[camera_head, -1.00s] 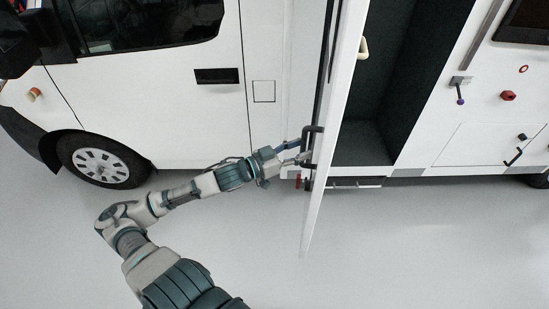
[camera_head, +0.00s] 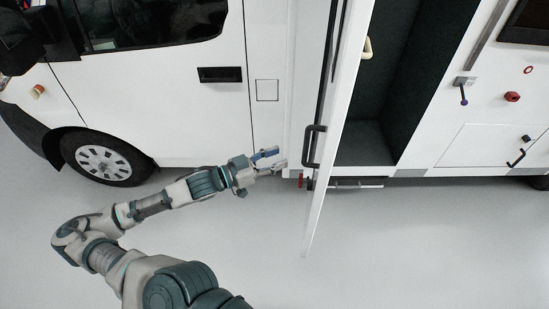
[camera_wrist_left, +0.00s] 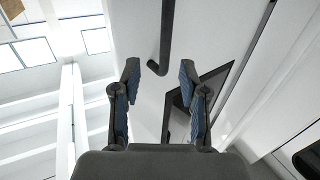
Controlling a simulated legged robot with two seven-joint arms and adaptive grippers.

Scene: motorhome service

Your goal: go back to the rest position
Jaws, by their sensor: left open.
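My left gripper (camera_head: 272,160) is open and empty, to the left of the open motorhome door (camera_head: 337,120) in the head view. A gap separates its fingertips from the dark door handle (camera_head: 313,146). In the left wrist view my left gripper (camera_wrist_left: 160,85) shows two spread fingers with blue pads and nothing between them. The door handle (camera_wrist_left: 166,35) shows beyond the fingertips there. My right gripper is not in view.
The open door stands beside a dark, empty-looking compartment (camera_head: 385,85). The white cab door (camera_head: 170,110) and front wheel (camera_head: 105,158) are at the left. Red and purple fittings are on the right side panel. The grey floor (camera_head: 400,250) in front is clear.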

